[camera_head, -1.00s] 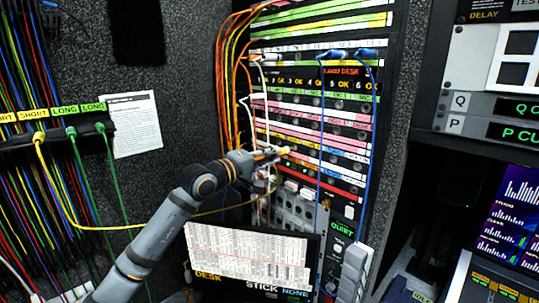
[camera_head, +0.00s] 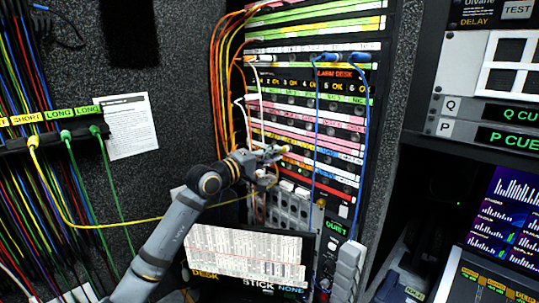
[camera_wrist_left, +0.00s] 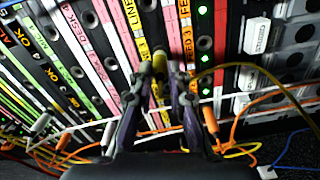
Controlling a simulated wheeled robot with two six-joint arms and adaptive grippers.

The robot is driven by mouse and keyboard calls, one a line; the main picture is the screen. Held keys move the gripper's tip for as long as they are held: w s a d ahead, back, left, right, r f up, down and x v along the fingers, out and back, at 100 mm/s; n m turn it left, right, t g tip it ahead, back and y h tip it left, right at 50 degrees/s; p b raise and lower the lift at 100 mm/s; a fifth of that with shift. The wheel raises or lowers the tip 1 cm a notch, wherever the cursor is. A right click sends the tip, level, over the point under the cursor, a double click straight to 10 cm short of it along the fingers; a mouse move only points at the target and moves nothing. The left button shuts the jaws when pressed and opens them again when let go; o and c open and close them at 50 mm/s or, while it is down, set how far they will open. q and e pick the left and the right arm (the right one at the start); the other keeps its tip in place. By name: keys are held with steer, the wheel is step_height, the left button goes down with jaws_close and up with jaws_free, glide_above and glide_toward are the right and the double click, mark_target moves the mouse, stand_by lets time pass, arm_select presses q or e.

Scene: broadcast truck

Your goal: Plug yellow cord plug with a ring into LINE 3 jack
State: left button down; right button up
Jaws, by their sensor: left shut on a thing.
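My left gripper (camera_head: 274,155) is shut on a yellow plug (camera_wrist_left: 160,66) in front of the patch rack. In the left wrist view the gripper (camera_wrist_left: 158,98) has the plug between its two fingertips, its front end pointing at the panel. A yellow label strip reading LINE (camera_wrist_left: 130,12) runs beside it. I cannot tell whether the plug's tip touches a jack, and the LINE 3 jack cannot be singled out. The yellow cord (camera_head: 150,220) hangs from the holder at the left and sweeps across toward the gripper. The ring on the plug is not clear. My right gripper is not in view.
White and orange cords (camera_wrist_left: 60,140) hang close around the fingers in the wrist view. Blue cords (camera_head: 313,130) hang down the rack to the right of the gripper. A cord holder (camera_head: 45,142) with green cords stands at the left.

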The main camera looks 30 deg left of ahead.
arm_select(q)
steer(key=c, duration=1.2)
jaws_free()
steer(key=shift+w+d, duration=0.1)
steer(key=shift+w, duration=0.05)
